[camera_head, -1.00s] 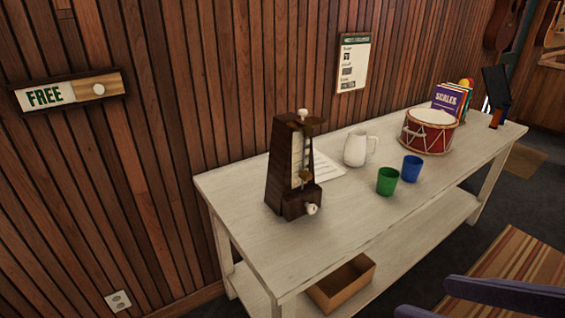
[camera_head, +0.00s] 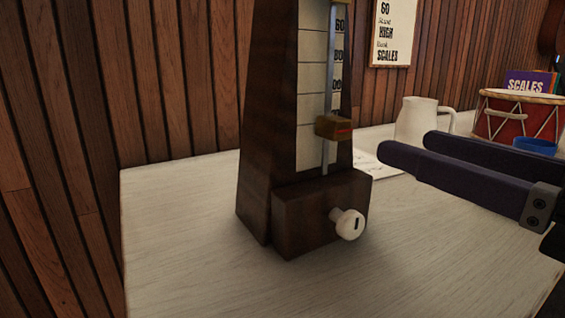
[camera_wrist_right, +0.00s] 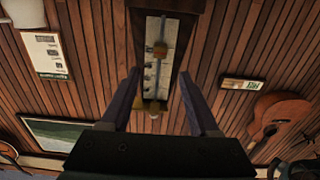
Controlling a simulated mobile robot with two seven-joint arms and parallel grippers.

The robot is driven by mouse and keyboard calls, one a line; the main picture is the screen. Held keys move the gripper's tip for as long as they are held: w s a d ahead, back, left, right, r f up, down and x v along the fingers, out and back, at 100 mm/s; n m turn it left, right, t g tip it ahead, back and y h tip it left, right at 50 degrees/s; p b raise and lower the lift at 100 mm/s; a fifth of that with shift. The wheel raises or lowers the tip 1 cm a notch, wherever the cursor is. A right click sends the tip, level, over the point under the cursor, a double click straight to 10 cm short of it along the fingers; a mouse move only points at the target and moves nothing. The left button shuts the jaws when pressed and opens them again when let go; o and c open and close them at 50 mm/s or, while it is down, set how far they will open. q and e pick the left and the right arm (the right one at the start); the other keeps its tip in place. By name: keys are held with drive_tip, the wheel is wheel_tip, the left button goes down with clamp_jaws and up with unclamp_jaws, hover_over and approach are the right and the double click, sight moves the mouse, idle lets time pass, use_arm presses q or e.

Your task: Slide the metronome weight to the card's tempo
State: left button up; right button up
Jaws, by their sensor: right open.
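The dark wooden metronome (camera_head: 262,130) stands upright on the pale table, with a white knob (camera_head: 347,224) at its base. Its brass weight (camera_head: 333,128) sits low on the rod, below the 100 mark; it also shows in the wrist view (camera_wrist_right: 160,47). My left gripper is out of view.
A white mug (camera_head: 415,122), a red drum (camera_head: 515,122), a blue cup (camera_head: 535,146) and a SCALES book (camera_head: 530,82) stand behind my right gripper. A paper sheet (camera_head: 372,163) lies beside the metronome. The table front (camera_head: 200,230) left of it is clear.

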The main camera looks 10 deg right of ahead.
sight(345, 128)
drive_tip(key=x, duration=1)
drive_tip(key=shift+f, duration=0.2)
clamp_jaws()
drive_tip(key=shift+p, duration=0.3)
idle(0.8)
